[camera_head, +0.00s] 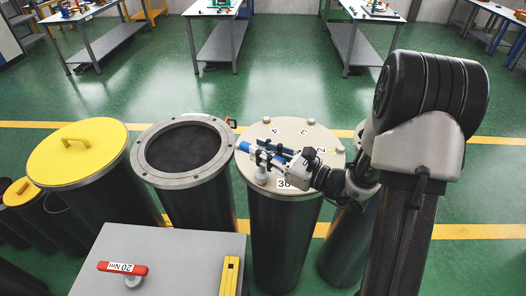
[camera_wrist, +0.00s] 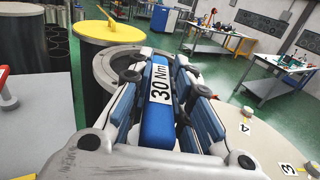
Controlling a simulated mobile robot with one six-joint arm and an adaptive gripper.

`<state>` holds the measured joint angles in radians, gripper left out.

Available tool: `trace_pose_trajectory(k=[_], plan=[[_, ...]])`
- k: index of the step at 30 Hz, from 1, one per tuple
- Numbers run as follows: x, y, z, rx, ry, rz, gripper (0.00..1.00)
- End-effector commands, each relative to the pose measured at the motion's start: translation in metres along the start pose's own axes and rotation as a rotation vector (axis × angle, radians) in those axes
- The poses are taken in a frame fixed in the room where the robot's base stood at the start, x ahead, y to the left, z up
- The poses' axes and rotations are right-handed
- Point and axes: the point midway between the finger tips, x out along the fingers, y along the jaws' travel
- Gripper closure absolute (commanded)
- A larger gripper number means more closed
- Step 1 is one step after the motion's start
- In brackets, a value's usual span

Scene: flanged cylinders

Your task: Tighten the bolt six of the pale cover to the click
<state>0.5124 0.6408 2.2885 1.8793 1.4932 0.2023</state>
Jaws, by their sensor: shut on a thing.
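The pale cover (camera_head: 291,136) lies on a dark cylinder in the middle of the head view, with bolts around its rim. The numbers 4, 3 and 2 are readable beside some bolts; I cannot read a 6. My gripper (camera_head: 270,155) is over the left part of the cover, shut on a blue torque wrench (camera_head: 246,146). The wrist view shows the blue wrench (camera_wrist: 157,118) between my gripper's fingers (camera_wrist: 160,85), labelled 30 Nm. A pale knob-like part (camera_head: 262,177) stands just below the gripper; I cannot tell if the wrench touches a bolt. Bolt 4 (camera_wrist: 247,112) is clear of the gripper.
A grey cabinet (camera_head: 150,262) in front carries a red wrench (camera_head: 122,268) marked 20 Nm and a yellow tool (camera_head: 230,276). Left of the pale cover stand an open flanged cylinder (camera_head: 218,172) and one with a yellow lid (camera_head: 85,160). Workbenches are far behind, beyond open green floor.

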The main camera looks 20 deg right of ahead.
Motion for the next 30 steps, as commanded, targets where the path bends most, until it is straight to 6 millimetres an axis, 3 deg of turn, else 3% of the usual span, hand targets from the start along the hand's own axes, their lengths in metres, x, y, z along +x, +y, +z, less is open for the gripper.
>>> trace_pose_trajectory(k=[30], plan=[[0.0, 0.0, -0.015, -0.001, -0.002, 0.0, 1.0]])
